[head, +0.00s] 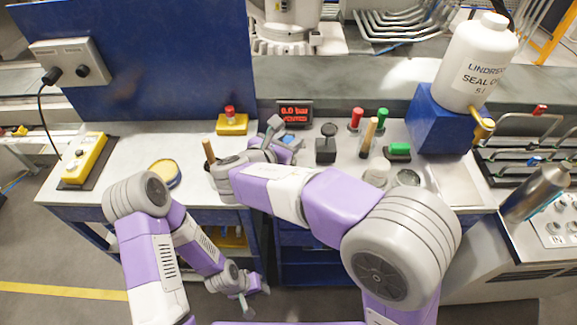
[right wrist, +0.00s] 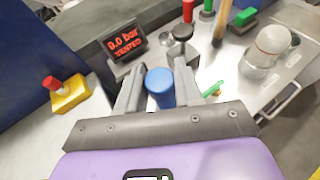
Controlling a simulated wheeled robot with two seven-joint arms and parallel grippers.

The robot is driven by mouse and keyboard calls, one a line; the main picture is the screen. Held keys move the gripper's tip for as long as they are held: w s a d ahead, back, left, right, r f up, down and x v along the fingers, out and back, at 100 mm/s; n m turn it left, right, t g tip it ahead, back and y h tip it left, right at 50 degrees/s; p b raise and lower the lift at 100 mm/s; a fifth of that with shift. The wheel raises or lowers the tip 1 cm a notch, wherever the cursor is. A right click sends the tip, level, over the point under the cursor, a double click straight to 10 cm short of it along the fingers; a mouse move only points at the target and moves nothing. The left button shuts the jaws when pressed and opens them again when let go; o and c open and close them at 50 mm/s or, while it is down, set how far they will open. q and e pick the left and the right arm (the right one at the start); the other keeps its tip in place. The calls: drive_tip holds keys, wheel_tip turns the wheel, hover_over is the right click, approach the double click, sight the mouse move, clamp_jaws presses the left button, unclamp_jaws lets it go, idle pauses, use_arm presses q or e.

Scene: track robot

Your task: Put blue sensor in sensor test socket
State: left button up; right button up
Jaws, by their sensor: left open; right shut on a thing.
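The blue sensor (right wrist: 160,88) is a short blue cylinder between the fingers of my right gripper (right wrist: 159,88) in the right wrist view. The gripper is shut on it. In the head view my right gripper (head: 277,135) is over the bench, in front of the red-lit display reading 0.0 bar vented (head: 295,114); the display also shows in the right wrist view (right wrist: 125,43). I cannot make out the sensor test socket; the gripper and sensor cover the bench there. My left gripper (head: 245,299) hangs open and empty in front of the bench, low in the head view.
A black ball-topped lever (head: 326,146) stands right of my right gripper, with red (head: 355,119) and green (head: 382,118) items beyond. A yellow red-button box (head: 231,123) is at left. A white bottle (head: 478,62) stands on a blue block (head: 438,123).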

wheel_tip(320, 180, down, 3)
drive_tip(key=shift+s+b, duration=0.15)
drive_tip(key=shift+b, duration=0.3)
drive_tip(key=shift+f+b, duration=0.9)
drive_tip(key=shift+f, duration=1.5)
drive_tip(key=shift+f, duration=0.2)
drive_tip(key=o, duration=1.1)
drive_tip(key=shift+s+a+r, duration=0.1)
drive_tip(key=shift+a+r, duration=0.05)
drive_tip(key=shift+r, duration=0.25)
drive_tip(key=p+v, duration=0.3)
drive_tip(key=v, duration=0.8)
drive_tip(key=shift+s+a, duration=0.1)
drive_tip(key=shift+s, duration=0.15)
